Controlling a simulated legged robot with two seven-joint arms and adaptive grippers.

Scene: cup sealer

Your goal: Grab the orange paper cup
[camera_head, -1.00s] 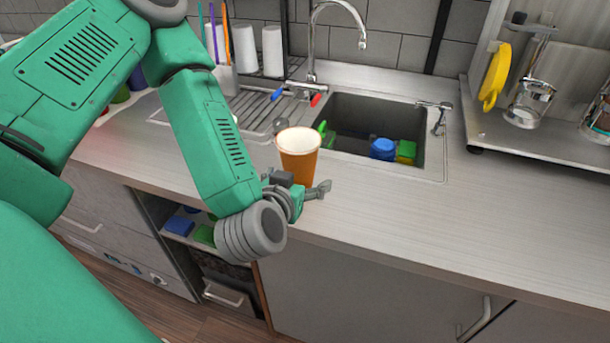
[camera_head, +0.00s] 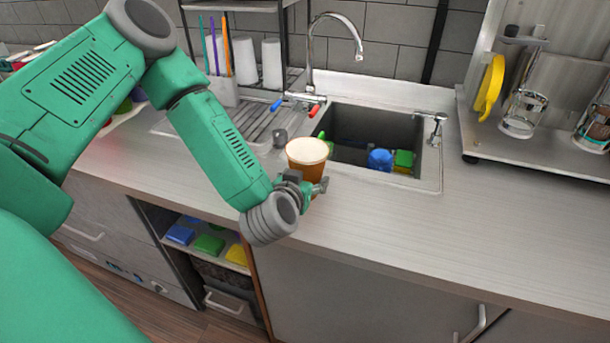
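The orange paper cup (camera_head: 308,153) stands upright near the front edge of the counter, left of the sink. It has a pale top, and its lower part is partly hidden by my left gripper. My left gripper (camera_head: 307,184) reaches in from the left, low at the cup. Its fingers lie at both sides of the cup's lower body and look closed against it. Whether the cup's base touches the counter is hidden. My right gripper is not in view.
The sink (camera_head: 437,168) behind and right of the cup holds blue and green items. A faucet (camera_head: 312,50) stands behind it. A raised metal shelf (camera_head: 545,150) with glass jars is at the right. The front right counter (camera_head: 450,230) is clear.

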